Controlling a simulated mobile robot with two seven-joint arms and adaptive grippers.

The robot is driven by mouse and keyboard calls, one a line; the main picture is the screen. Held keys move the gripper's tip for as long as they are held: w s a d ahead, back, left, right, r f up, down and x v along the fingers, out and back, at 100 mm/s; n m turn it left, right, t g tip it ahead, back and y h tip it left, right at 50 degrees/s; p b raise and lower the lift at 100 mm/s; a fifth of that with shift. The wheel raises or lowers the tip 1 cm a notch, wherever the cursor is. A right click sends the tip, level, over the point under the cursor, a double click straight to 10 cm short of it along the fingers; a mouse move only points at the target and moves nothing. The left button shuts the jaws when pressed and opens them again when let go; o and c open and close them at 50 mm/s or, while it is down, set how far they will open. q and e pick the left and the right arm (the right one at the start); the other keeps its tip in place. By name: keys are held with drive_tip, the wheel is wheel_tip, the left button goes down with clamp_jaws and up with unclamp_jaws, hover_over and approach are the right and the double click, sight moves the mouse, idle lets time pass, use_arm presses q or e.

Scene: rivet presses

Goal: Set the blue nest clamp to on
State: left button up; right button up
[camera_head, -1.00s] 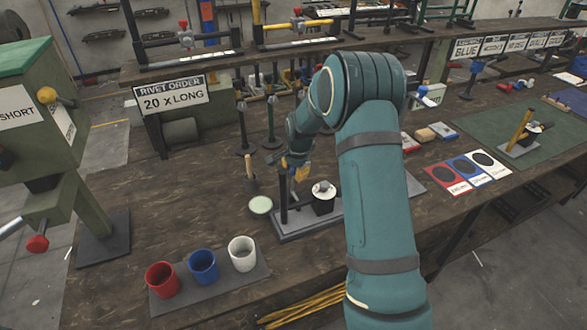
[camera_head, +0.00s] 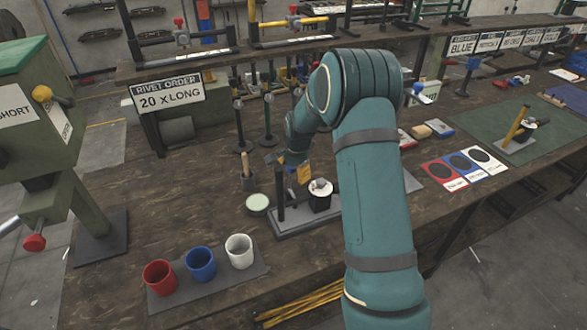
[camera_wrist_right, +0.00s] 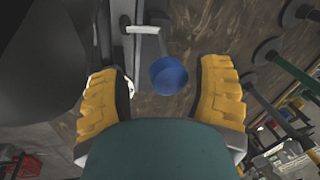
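A blue round knob (camera_wrist_right: 168,75) shows in the right wrist view, at the end of a short silver lever (camera_wrist_right: 142,30) beside a grey plate. The knob lies between the yellow fingertips of my right gripper (camera_wrist_right: 165,92), with gaps on both sides. That gripper is open. In the head view my right gripper (camera_head: 298,168) is above the grey-based fixture (camera_head: 290,228), which has a black post and a black block with a white top. The knob cannot be made out there; the gripper and arm cover that area. My left gripper is not in view.
A pale green dish (camera_head: 258,203) and a wooden-handled tool in a pot (camera_head: 248,175) stand just left of the fixture. Red (camera_head: 160,277), blue (camera_head: 201,263) and white (camera_head: 239,250) cups stand front left. A green press (camera_head: 45,150) is at far left.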

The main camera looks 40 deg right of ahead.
drive_tip(key=shift+w, duration=0.1)
drive_tip(key=shift+a+r, duration=0.1)
drive_tip(key=shift+r, duration=0.1)
drive_tip(key=v, duration=1.1)
drive_tip(key=shift+r, duration=0.35)
